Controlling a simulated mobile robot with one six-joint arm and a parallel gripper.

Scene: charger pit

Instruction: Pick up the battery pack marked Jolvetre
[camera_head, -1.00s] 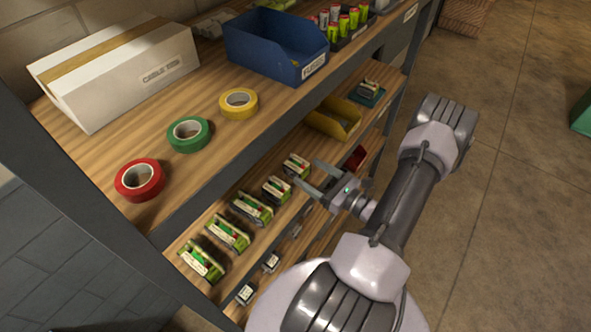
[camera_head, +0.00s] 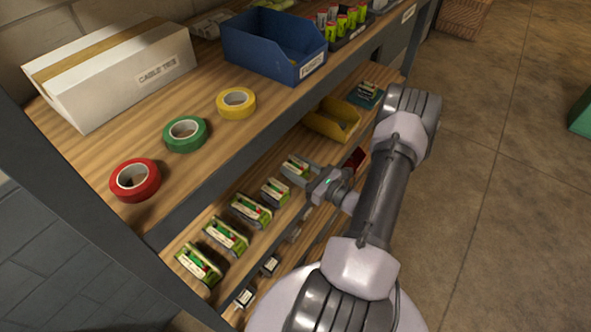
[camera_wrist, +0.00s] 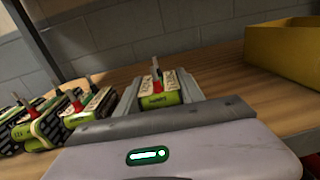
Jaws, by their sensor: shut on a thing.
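A row of green battery packs with pale labels stands on the lower shelf in the head view. My gripper (camera_head: 303,176) reaches in from the right at the farthest pack (camera_head: 294,166) of the row. In the wrist view its two fingers (camera_wrist: 158,92) lie on either side of this pack (camera_wrist: 160,84), shut on it. The pack appears upright on the shelf, with a terminal post on top. The other packs (camera_wrist: 82,106) stand to the left. The writing on the labels is too small to read, so I cannot tell which pack is marked Jolvetre.
A yellow bin (camera_head: 333,119) stands beyond the held pack, with a teal tray (camera_head: 366,95) behind it. The upper shelf overhangs the row, carrying tape rolls (camera_head: 186,134), a white cable ties box (camera_head: 115,75) and a blue bin (camera_head: 272,50). Small labelled tags (camera_head: 270,265) line the shelf front.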

